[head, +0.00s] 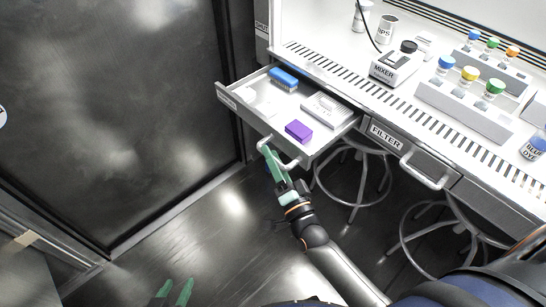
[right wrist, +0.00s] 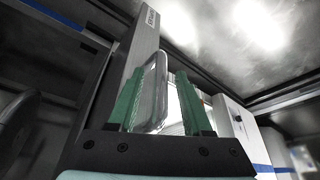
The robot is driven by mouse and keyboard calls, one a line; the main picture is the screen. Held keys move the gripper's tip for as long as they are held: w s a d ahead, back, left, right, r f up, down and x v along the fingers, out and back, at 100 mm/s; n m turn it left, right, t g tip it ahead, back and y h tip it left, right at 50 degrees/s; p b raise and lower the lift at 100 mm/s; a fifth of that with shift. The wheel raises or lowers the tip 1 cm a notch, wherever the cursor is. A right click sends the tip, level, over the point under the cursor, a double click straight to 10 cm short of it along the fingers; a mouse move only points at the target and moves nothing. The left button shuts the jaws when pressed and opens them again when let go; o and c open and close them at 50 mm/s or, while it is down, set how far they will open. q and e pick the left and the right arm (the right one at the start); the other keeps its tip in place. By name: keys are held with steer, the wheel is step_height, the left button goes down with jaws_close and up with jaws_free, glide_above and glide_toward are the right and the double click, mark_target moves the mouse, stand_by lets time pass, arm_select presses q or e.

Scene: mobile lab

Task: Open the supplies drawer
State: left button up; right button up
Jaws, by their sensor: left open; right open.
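The drawer (head: 243,114) on the left of the bench is pulled out in the head view. A blue item (head: 284,79), a purple box (head: 299,131) and a pale case (head: 326,109) lie inside it. My right gripper (head: 270,156) is at the drawer's front, by its handle (head: 290,163). In the right wrist view, the handle (right wrist: 154,92) stands between the open green fingers of this gripper (right wrist: 158,105). I cannot tell whether they touch it. My left gripper (head: 176,291) is open and empty, low over the floor at the bottom edge.
The closed FILTER drawer (head: 410,155) is to the right, its handle (head: 427,174) sticking out. Stools (head: 355,185) stand under the bench. A mixer (head: 397,65) and racks of capped vials (head: 466,106) are on the bench top. The floor left of the drawer is clear.

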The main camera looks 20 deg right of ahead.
steer(key=shift+s, duration=0.1)
steer(key=v, duration=1.2)
steer(key=shift+s, duration=0.2)
steer(key=shift+f, duration=0.1)
